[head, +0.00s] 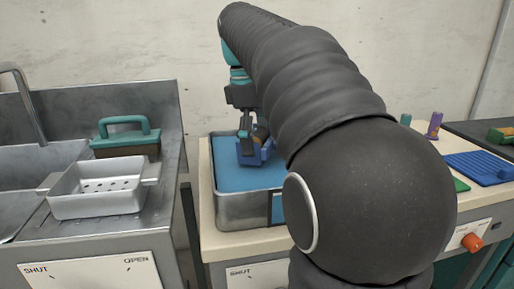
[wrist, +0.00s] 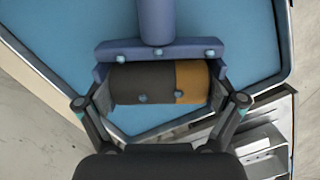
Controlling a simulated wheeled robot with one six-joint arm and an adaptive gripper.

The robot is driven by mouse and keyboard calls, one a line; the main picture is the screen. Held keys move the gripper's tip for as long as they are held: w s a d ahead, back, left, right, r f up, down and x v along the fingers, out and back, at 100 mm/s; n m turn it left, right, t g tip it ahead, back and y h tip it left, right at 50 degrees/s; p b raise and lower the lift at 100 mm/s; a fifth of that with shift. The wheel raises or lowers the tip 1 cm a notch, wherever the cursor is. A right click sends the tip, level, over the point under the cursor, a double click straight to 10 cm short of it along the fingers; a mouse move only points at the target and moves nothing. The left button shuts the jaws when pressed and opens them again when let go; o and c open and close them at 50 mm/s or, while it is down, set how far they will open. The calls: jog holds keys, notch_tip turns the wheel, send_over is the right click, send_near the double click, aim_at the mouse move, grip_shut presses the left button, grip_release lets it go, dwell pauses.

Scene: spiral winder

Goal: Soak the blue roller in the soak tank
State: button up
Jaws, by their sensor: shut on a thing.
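The soak tank (head: 232,205) is a metal basin with a blue surface inside, standing on the pale counter. The blue roller (head: 247,154) is a blue frame with a handle; in the wrist view its frame (wrist: 160,48) carries a cylinder, part dark grey and part ochre. My gripper (head: 250,131) is over the tank and shut on the blue roller, with one finger at each end of the cylinder in the wrist view (wrist: 160,92). The roller is inside the tank's outline. I cannot tell whether its lower edge touches the blue surface. My arm hides the tank's right side.
A metal sink unit at left holds a perforated grey basket (head: 98,188) and a green-handled block (head: 125,140). A gap separates it from the counter. At right are a blue ribbed board (head: 481,168), a purple peg (head: 434,125) and an orange knob (head: 472,242).

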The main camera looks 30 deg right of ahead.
jog(key=shift+r, duration=2.35)
jog(key=w+a, duration=0.3)
jog(key=b, duration=0.2)
send_over(241, 179)
jog(key=shift+w+a+f, duration=0.1)
jog(key=shift+f, duration=1.9)
jog(key=shift+w+a+f, duration=0.1)
jog(key=shift+f, duration=1.9)
jog(key=shift+f+b, duration=1.55)
jog(key=shift+f, duration=0.3)
